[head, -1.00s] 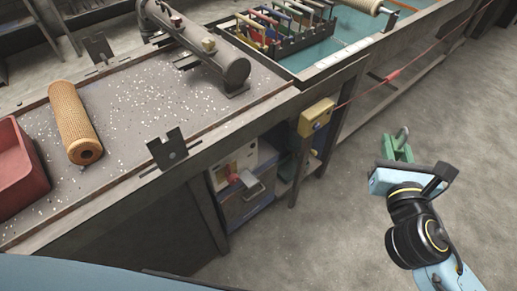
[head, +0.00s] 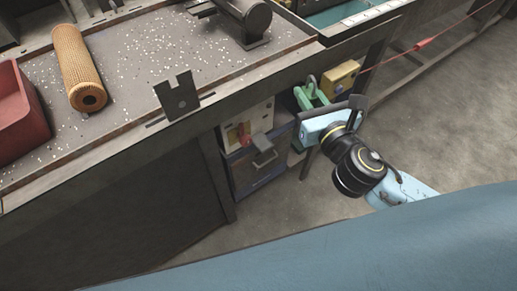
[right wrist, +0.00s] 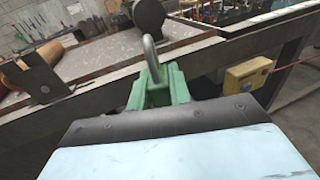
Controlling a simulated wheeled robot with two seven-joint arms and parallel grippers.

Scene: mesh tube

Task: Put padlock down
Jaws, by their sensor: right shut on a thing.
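My right gripper (head: 311,97) is shut on the padlock in front of the bench's side, near the cabinet. The padlock's grey metal shackle (right wrist: 151,58) stands up beyond green parts in the right wrist view; the shackle also shows small in the head view (head: 312,80). Where the green fingers end and the padlock's body begins is hard to tell. The padlock is held up in the air. My left gripper is not in view.
A yellow box (head: 341,75) on the bench frame, with a red cable, is just beyond my right gripper. A cabinet (head: 258,150) with a red knob and grey handle stands under the bench. On the benchtop (head: 140,60) are a mesh tube (head: 78,65), a red bin (head: 14,115) and a slotted bracket (head: 177,97).

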